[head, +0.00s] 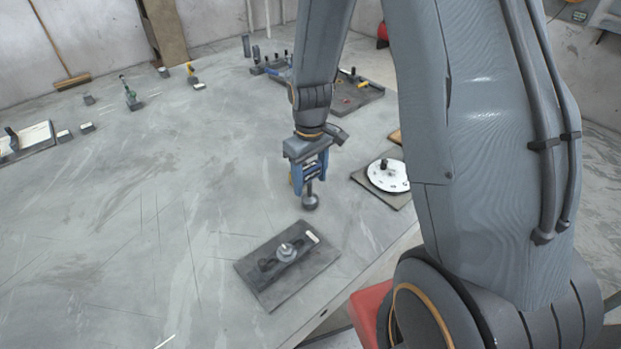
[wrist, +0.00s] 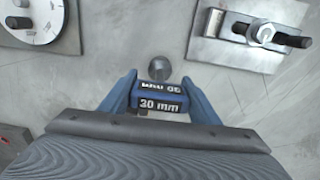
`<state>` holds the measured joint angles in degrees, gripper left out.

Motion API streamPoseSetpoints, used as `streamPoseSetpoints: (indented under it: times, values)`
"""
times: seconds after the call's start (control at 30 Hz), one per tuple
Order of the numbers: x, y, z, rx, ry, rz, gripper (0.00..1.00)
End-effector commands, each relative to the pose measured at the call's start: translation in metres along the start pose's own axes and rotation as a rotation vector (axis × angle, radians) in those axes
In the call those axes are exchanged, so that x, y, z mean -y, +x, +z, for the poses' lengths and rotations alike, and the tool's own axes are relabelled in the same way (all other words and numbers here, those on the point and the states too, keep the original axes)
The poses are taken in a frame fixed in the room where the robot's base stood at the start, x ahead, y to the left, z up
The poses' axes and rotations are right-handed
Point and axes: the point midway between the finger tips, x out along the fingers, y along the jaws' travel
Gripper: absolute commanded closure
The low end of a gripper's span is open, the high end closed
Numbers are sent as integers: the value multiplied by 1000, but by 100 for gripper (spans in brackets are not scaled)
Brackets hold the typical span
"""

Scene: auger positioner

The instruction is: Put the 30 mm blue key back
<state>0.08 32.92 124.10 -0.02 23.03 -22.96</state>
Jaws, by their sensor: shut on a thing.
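The blue key (wrist: 164,98) is labelled "30 mm" and sits between the two blue fingers of my gripper (wrist: 160,95) in the wrist view. My gripper (head: 312,172) is shut on its blue block. A dark shank with a round end (head: 310,202) hangs below the gripper in the head view. The round end also shows past the block in the wrist view (wrist: 159,68). The end appears to be above the grey table, but I cannot tell the exact gap. The key's place is not clearly identifiable in these views.
A dark plate with a clamp (head: 270,290) lies in front of the gripper. A plate with a white dial (head: 388,175) lies to the right. A dark tool board (head: 362,104) with several pieces stands behind. Small blocks (head: 88,127) are far left. The table's middle is clear.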

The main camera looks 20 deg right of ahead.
Motion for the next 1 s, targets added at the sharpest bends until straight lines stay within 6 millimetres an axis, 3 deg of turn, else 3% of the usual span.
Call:
streamPoseSetpoints:
  times: [0.47, 0.5, 0.6, 1.0]
  values:
    - [0, 8, 0, -1, 0, 0, 84]
    - [0, 9, 0, 0, 0, 0, 42]
    - [0, 9, 0, 0, 0, 0, 25]
    - [0, 3, -1, -2, 0, 1, 25]
